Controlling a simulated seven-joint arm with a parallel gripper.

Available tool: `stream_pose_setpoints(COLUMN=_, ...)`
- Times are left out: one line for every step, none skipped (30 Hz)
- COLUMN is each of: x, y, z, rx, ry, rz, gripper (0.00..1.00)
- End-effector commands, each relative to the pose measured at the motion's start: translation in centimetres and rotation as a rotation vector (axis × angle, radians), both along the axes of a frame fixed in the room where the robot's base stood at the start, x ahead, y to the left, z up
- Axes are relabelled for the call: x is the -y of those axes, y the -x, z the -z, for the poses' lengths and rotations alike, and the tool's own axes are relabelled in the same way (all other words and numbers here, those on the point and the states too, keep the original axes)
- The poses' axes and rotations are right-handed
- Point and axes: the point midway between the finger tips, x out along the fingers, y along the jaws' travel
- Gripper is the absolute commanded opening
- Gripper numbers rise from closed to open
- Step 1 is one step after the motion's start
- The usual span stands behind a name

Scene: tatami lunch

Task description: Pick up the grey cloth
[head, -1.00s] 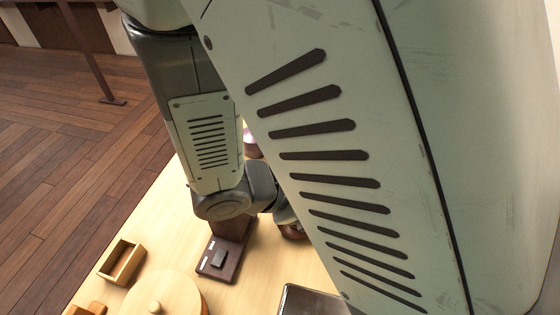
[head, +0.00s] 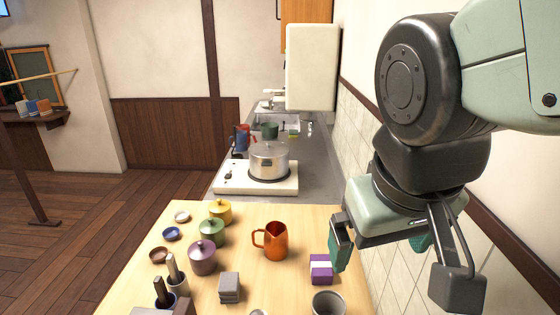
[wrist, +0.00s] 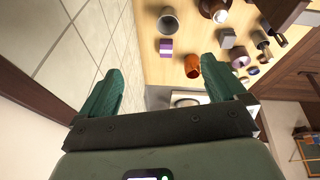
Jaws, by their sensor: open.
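The grey cloth (head: 229,287) looks like a small folded stack lying on the light wooden table, near the bottom of the head view. It also shows in the wrist view (wrist: 227,38), beyond and right of the right fingertip. My gripper (head: 381,243) is at the right of the head view, raised near the tiled wall and clear of the cloth. Its two green fingers (wrist: 160,70) are spread apart with nothing between them.
A purple box with a white band (head: 320,270), a grey cup (head: 328,304) and an orange pitcher (head: 275,240) stand right of the cloth. A purple lidded pot (head: 202,258) and a utensil holder (head: 178,280) stand left. The tiled wall (head: 398,270) is close to my gripper.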

Motion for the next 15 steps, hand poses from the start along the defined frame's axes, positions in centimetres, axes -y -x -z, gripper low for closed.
stream_pose_setpoints(x=0.1, y=0.1, z=-0.7, rx=0.025, ry=-0.038, rz=0.044, gripper=0.98)
stream_pose_setpoints(x=0.1, y=0.1, z=-1.1, rx=0.034, ry=-0.062, rz=0.067, gripper=0.98)
stream_pose_setpoints(x=-0.1, y=0.0, z=-1.4, rx=0.042, ry=-0.095, rz=0.097, gripper=0.98)
stream_pose_setpoints(x=-0.3, y=-0.2, z=-1.7, rx=0.045, ry=-0.119, rz=0.12, gripper=0.98)
stream_pose_setpoints(x=-0.5, y=-0.5, z=-1.9, rx=0.042, ry=-0.143, rz=0.14, gripper=0.98)
stream_pose_setpoints(x=-0.8, y=-0.9, z=-2.0, rx=0.033, ry=-0.175, rz=0.168, gripper=0.98)
stream_pose_setpoints(x=-1.1, y=-1.3, z=-2.1, rx=0.02, ry=-0.198, rz=0.186, gripper=0.98)
stream_pose_setpoints(x=-1.4, y=-1.7, z=-2.1, rx=0.009, ry=-0.216, rz=0.199, gripper=0.98)
stream_pose_setpoints(x=-1.7, y=-2.1, z=-2.0, rx=-0.006, ry=-0.235, rz=0.215, gripper=0.98)
stream_pose_setpoints(x=-1.9, y=-2.4, z=-1.9, rx=-0.017, ry=-0.248, rz=0.225, gripper=0.98)
stream_pose_setpoints(x=-2.1, y=-2.8, z=-1.9, rx=-0.028, ry=-0.261, rz=0.235, gripper=0.98)
stream_pose_setpoints(x=-2.4, y=-3.2, z=-1.7, rx=-0.045, ry=-0.275, rz=0.247, gripper=0.98)
stream_pose_setpoints(x=-2.6, y=-3.6, z=-1.6, rx=-0.058, ry=-0.288, rz=0.255, gripper=0.98)
stream_pose_setpoints(x=-2.9, y=-4.0, z=-1.5, rx=-0.071, ry=-0.299, rz=0.264, gripper=0.98)
stream_pose_setpoints(x=-3.2, y=-4.5, z=-1.2, rx=-0.091, ry=-0.314, rz=0.277, gripper=0.98)
